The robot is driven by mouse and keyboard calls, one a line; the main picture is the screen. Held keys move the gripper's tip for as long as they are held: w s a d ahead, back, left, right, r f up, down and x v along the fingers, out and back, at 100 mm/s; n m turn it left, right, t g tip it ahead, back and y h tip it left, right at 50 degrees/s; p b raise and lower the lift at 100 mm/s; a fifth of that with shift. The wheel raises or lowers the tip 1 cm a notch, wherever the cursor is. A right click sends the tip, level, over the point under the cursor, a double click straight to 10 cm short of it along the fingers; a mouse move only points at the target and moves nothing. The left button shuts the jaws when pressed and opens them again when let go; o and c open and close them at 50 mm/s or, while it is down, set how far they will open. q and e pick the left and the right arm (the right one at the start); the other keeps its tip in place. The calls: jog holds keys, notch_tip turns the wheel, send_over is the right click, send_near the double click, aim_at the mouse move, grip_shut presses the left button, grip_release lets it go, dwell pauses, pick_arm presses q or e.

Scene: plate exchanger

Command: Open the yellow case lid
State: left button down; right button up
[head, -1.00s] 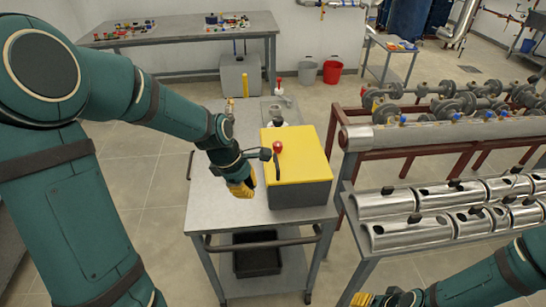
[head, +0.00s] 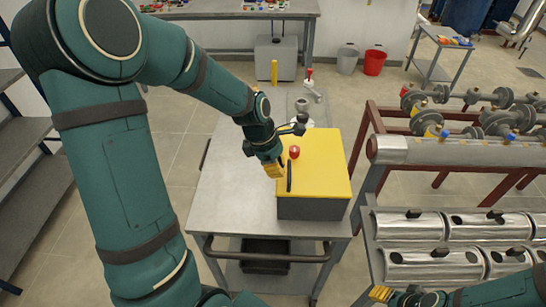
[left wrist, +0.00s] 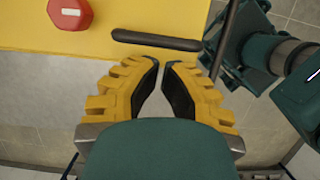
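The case (head: 312,208) is a grey box with a yellow lid (head: 325,165), standing on a grey cart top; the lid lies closed. A black bar handle (head: 289,176) and a red knob (head: 294,152) sit on the lid's left part. My left gripper (head: 277,172) is at the lid's left edge, close beside the handle. In the left wrist view its yellow fingers (left wrist: 160,64) show a narrow gap with nothing between them; the handle (left wrist: 155,40) lies just beyond the tips, the red knob (left wrist: 70,14) to its upper left. My right gripper (head: 380,293) is low at the right, its opening unclear.
The cart top (head: 232,190) is clear left of the case. Bottles and a metal fitting (head: 308,95) stand behind it. To the right are a rack with a pipe and valves (head: 430,150) and a table with shiny cylinders (head: 410,225). A black bin (head: 265,255) sits on the lower shelf.

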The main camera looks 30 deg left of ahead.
aim_at(283, 180)
pick_arm(q)
jog(key=shift+x, duration=1.55)
jog(key=shift+r, duration=0.1)
